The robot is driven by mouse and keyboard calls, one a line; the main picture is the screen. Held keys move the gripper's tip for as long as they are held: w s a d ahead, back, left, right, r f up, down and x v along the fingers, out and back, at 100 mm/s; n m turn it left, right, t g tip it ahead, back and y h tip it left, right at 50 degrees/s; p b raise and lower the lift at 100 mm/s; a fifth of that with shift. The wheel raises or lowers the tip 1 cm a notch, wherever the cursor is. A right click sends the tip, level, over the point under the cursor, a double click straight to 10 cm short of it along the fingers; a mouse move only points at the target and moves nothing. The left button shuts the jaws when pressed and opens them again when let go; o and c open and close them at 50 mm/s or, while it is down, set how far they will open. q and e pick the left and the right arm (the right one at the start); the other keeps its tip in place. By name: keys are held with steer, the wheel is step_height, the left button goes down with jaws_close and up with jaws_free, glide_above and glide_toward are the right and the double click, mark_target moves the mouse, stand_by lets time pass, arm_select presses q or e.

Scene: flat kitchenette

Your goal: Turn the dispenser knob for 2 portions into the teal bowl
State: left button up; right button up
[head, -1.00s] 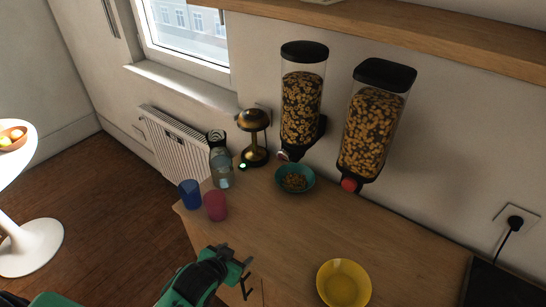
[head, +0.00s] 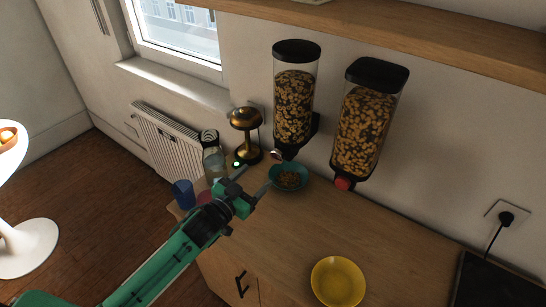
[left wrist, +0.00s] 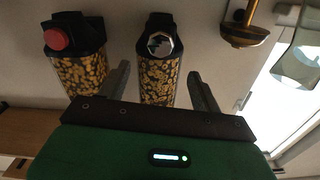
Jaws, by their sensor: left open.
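The left dispenser (head: 294,106) hangs on the wall, filled with cereal, with a silvery knob (head: 277,155) at its base. The teal bowl (head: 302,184) stands below it on the counter, with some cereal inside. My left gripper (head: 254,180) is open and empty, its fingers pointing up toward the knob and in front of the bowl's left side. In the left wrist view the silvery knob (left wrist: 161,42) shows beyond and between the two spread fingers (left wrist: 160,85), apart from them. My right gripper is in neither view.
A second dispenser (head: 366,125) with a red knob (head: 342,184) hangs to the right. A yellow bowl (head: 338,282) stands at the counter's front. A brass lamp (head: 246,135), bottle (head: 213,163), blue cup (head: 184,194) and partly hidden red cup stand left. The counter's middle is clear.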

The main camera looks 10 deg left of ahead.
mark_target(276, 158)
arm_select(q)
steer(key=p+x, duration=0.2)
steer(key=x, duration=0.7)
steer(key=shift+w+d, duration=0.15)
steer(key=shift+w, duration=0.2)
steer(key=c, duration=1)
steer(key=shift+m, duration=0.3)
